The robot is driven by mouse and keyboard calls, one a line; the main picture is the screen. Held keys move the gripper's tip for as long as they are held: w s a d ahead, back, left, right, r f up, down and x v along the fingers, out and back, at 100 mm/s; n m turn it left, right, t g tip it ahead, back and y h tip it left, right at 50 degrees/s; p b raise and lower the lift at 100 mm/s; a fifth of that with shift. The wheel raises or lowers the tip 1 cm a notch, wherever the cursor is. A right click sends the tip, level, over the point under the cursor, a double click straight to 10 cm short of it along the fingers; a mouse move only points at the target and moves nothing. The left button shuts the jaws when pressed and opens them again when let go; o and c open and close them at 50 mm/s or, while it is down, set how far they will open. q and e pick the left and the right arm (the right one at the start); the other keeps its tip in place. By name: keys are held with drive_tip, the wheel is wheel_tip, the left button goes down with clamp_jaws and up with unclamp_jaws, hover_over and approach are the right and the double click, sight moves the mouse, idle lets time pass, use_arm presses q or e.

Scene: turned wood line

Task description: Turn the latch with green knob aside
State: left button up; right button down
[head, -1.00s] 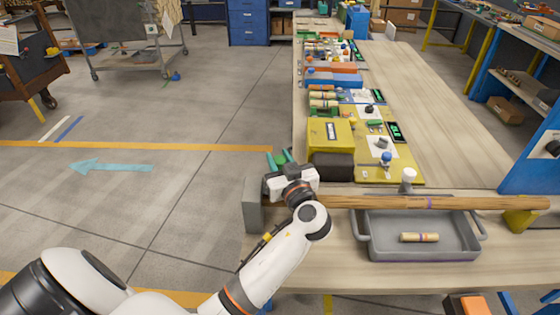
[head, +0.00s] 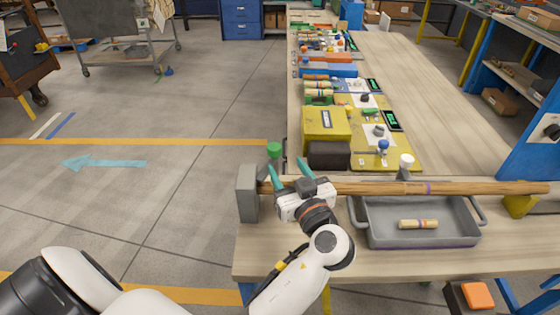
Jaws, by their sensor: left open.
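The green knob (head: 274,149) of the latch stands beyond the left end of the wooden rod (head: 390,188), near the table's left edge. The latch's arm is mostly hidden, so I cannot tell how it is turned. My left gripper (head: 288,170) has teal fingers spread apart with nothing seen between them. It is over the rod's left part, on the near side of the green knob, and appears apart from it. My right gripper is not in view.
A grey end block (head: 247,192) stands by the rod's left end. A white knob (head: 406,160) stands beside the rod farther right. A grey tray (head: 422,236) with a short wooden piece (head: 418,224) lies in front. A yellow box (head: 326,130) is behind.

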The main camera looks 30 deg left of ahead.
use_arm(q)
drive_tip(key=shift+v, duration=1.4)
